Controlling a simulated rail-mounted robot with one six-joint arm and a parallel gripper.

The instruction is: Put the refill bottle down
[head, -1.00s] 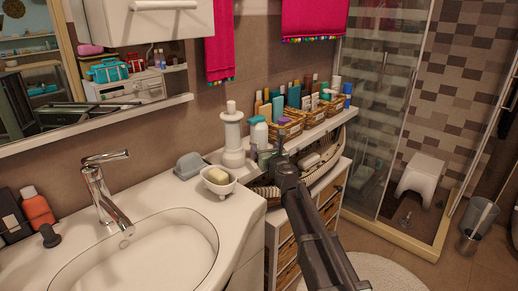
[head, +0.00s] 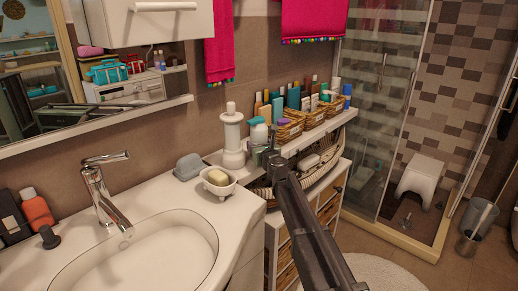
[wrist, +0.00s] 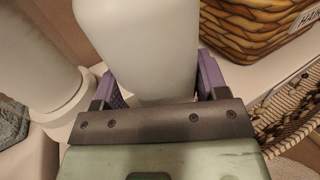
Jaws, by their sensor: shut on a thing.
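The refill bottle, white with a teal cap, shows in the head view (head: 258,132) beside the white pillar-shaped holder, at the left end of the shelf with the baskets. In the wrist view its smooth white body (wrist: 143,50) stands between the purple finger pads. My gripper (head: 267,156) is shut on it; the wrist view shows the fingers (wrist: 155,88) on both sides. The bottle looks roughly upright. Its base is hidden behind my gripper, so I cannot tell whether it touches the shelf (head: 312,135).
The white pillar-shaped holder (head: 233,140) stands close on the left. Wicker baskets (head: 290,127) with several bottles are on the right. A soap dish (head: 218,188) and a grey item (head: 188,166) sit on the sink counter. A woven basket (wrist: 290,115) lies below the shelf.

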